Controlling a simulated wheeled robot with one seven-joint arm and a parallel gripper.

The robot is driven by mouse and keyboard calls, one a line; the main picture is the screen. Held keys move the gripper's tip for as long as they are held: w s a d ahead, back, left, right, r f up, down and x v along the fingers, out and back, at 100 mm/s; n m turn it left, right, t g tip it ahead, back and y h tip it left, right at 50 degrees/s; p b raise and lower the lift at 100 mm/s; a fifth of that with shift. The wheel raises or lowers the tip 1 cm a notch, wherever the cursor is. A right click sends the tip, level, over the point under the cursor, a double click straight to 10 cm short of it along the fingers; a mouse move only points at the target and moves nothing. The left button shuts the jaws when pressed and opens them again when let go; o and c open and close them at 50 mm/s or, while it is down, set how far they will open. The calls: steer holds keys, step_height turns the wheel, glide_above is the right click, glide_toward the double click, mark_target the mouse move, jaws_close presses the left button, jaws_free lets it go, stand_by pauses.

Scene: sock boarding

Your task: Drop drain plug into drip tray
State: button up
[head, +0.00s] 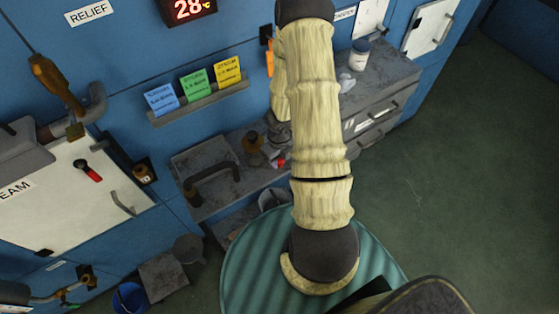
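My arm rises through the middle of the head view and bends back down behind itself. A dark part that looks like my gripper (279,135) shows just left of the arm, over the grey bench. Its fingers are too small and too hidden to tell open from shut. A small brown, brass-like fitting (254,147) stands on the bench just left of it. A small red and white item (281,162) is below it. I cannot tell whether either is the drain plug. I cannot identify the drip tray for certain; a dark flat plate (163,275) lies low at the left.
A bent dark pipe handle (212,180) is on the bench's left part. A white tub (359,55) stands on the right counter. Blue, green and yellow cards (195,86) sit on a wall ledge. A blue bucket (130,298) is lower left. The right floor is clear.

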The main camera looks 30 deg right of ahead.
steer(key=c, duration=0.5)
steer(key=shift+o, duration=0.2)
steer(key=shift+r, duration=0.1)
step_height(320, 180, up, 10)
steer(key=p, duration=0.9)
